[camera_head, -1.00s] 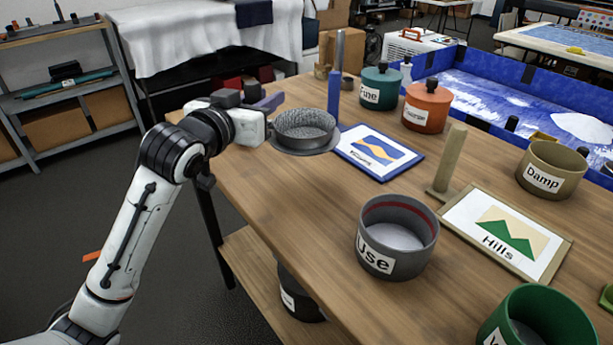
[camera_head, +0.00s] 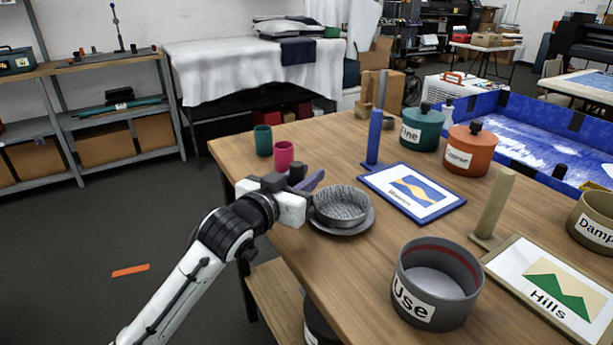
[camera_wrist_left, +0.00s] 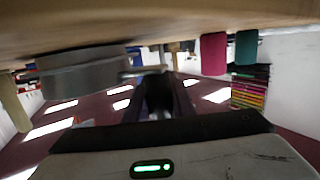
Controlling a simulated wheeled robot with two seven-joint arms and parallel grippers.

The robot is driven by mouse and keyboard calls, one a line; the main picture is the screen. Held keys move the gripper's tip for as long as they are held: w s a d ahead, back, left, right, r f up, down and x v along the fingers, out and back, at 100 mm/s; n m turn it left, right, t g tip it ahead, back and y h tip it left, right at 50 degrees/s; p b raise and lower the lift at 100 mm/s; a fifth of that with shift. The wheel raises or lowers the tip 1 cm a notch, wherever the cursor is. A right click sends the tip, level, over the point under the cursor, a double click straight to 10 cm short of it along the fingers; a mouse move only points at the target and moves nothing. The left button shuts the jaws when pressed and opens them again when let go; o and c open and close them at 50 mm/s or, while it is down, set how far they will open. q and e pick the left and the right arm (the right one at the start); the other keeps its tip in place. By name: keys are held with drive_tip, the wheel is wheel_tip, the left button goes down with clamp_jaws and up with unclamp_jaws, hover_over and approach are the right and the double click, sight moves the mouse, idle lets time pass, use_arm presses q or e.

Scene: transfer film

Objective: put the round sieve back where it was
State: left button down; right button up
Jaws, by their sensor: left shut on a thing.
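The round sieve (camera_head: 341,203) is a grey, low ring with a speckled mesh inside, near the table's left edge in the head view. It is over a flat grey round dish (camera_head: 346,231); I cannot tell if it rests on it or hangs just above. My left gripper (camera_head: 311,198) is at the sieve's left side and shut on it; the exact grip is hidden. The left wrist view is inverted, with the sieve (camera_wrist_left: 82,78) left of the fingers (camera_wrist_left: 160,95). My right gripper is not in view.
A teal cup (camera_head: 263,140) and a magenta cup (camera_head: 284,155) stand behind the gripper. A blue post (camera_head: 375,138) and the blue-framed picture (camera_head: 412,192) are right of the sieve. The grey "Use" pot (camera_head: 437,285) is nearer. Bare wood lies between.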

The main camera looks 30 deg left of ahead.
use_arm(q)
drive_tip(key=c, duration=1.5)
unclamp_jaws()
drive_tip(key=shift+f, duration=0.1)
drive_tip(key=shift+s, duration=0.15)
drive_tip(key=s, duration=0.4)
drive_tip(key=s+r, duration=0.1)
drive_tip(key=s, duration=0.6)
drive_tip(key=shift+s+r, duration=0.3)
drive_tip(key=shift+r, duration=0.1)
